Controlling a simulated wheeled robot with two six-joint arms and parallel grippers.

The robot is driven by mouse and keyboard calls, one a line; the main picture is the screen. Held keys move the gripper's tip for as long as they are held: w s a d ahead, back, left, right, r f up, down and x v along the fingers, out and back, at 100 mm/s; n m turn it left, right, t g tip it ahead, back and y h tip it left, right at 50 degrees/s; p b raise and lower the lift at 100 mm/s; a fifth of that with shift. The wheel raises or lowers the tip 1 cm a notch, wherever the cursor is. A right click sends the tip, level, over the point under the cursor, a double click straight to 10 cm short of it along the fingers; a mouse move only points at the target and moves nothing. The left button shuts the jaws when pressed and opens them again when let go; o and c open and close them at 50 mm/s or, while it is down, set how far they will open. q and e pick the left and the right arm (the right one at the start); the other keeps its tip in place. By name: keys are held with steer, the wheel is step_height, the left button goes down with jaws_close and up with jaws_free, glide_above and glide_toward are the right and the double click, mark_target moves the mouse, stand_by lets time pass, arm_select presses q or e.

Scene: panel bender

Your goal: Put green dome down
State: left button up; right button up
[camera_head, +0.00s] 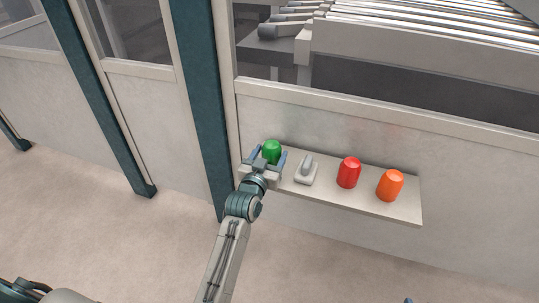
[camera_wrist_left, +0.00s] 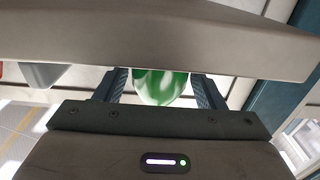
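The green dome (camera_head: 271,152) is upright at the left end of the grey shelf (camera_head: 385,209). In the left wrist view the green dome (camera_wrist_left: 160,86) shows between the two fingers, partly cut off by a grey bar across the picture. My left gripper (camera_head: 268,157) has one finger on each side of the dome. The left gripper's fingers (camera_wrist_left: 160,88) stand close to its sides. Whether they press on it or leave a small gap cannot be seen. The dome's base is hidden, so contact with the shelf is unclear. My right gripper is not in view.
A grey lever or switch piece (camera_head: 306,171) stands on the shelf just right of the green dome. A red dome (camera_head: 349,172) and an orange dome (camera_head: 390,185) stand farther right. A dark teal post (camera_head: 203,100) rises close to the shelf's left end. The wall panel is behind.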

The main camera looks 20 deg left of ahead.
arm_select(q)
steer(key=shift+o, duration=0.4)
steer(key=shift+r, duration=0.1)
steer(key=shift+s, duration=0.15)
steer(key=s+a+f+g, duration=0.1)
steer(key=s+f+g, duration=0.1)
steer(key=s, duration=0.9)
steer(key=s+a+f+g, duration=0.1)
steer(key=s+f, duration=0.3)
steer(key=s, duration=0.7)
steer(key=s+a+f+g+h, duration=0.1)
steer(key=s+f+g, duration=0.2)
steer(key=s, duration=0.8)
steer(key=shift+a+n+g+p, duration=0.15)
steer(key=shift+n+g+p, duration=0.2)
steer(key=shift+g, duration=0.15)
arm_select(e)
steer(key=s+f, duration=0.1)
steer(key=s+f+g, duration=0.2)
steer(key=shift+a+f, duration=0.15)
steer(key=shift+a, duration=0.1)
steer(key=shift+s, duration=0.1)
